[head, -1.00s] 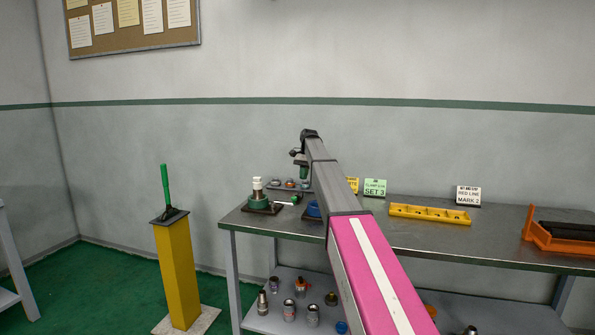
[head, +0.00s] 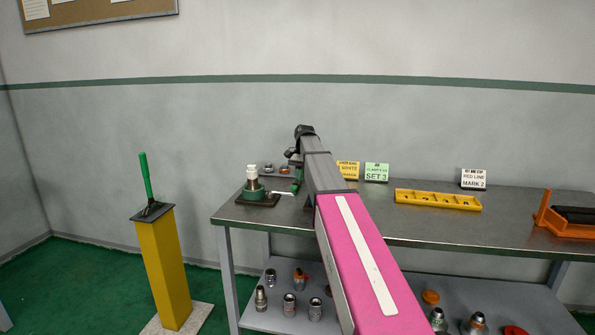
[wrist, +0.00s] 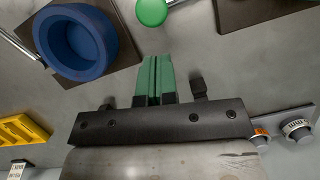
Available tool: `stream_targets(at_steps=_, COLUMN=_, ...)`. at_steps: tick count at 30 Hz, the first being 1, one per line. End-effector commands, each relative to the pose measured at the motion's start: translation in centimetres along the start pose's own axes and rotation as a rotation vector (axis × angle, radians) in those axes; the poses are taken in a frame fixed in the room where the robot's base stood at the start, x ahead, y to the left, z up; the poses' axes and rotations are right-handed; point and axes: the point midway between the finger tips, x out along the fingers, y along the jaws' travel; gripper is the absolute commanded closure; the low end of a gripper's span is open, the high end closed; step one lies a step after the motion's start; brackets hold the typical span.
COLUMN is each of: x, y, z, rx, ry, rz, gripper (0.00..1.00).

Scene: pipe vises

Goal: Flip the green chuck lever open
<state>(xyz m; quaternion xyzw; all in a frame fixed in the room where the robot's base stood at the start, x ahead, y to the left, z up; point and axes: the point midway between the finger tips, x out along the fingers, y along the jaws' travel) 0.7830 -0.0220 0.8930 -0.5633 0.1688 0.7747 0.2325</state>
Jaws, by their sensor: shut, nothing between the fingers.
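The green chuck (head: 254,190) stands on a dark plate at the left end of the bench, with a white cylinder upright in it. Its pale lever (head: 283,193) points right, lying low, toward my gripper. In the wrist view the lever's green ball knob (wrist: 152,12) is at the top edge, with only a bit of rod showing. My gripper (wrist: 157,57) has its green fingers pressed together and empty, just short of the knob in the picture. In the head view my gripper (head: 297,186) is beside the lever's end; contact cannot be told.
A blue chuck (wrist: 72,43) on its own plate is left of the fingers in the wrist view; my arm hides it in the head view. A grey rack with fittings (wrist: 284,124) is at right. A yellow tray (head: 438,200) lies farther right. A yellow post (head: 162,260) stands left.

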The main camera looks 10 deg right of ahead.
Motion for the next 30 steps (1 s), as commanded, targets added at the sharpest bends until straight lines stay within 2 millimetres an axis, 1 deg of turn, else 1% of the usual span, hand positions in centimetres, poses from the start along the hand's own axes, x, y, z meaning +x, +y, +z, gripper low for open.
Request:
stream_targets(at_steps=1, x=0.3, y=0.2, z=0.6, rx=0.0, ry=0.0, rz=0.0, gripper=1.0)
stream_targets(at_steps=3, x=0.7, y=0.2, z=1.2, rx=0.0, ry=0.0, rz=0.0, gripper=1.0)
stream_targets(at_steps=7, x=0.9, y=0.3, z=1.8, rx=0.001, ry=0.0, rz=-0.001, gripper=1.0)
stream_targets(at_steps=22, x=1.0, y=0.3, z=1.9, rx=0.012, ry=0.0, rz=-0.004, gripper=1.0)
stream_targets(at_steps=30, x=1.1, y=0.4, z=2.1, rx=0.098, ry=0.0, rz=-0.033, gripper=1.0)
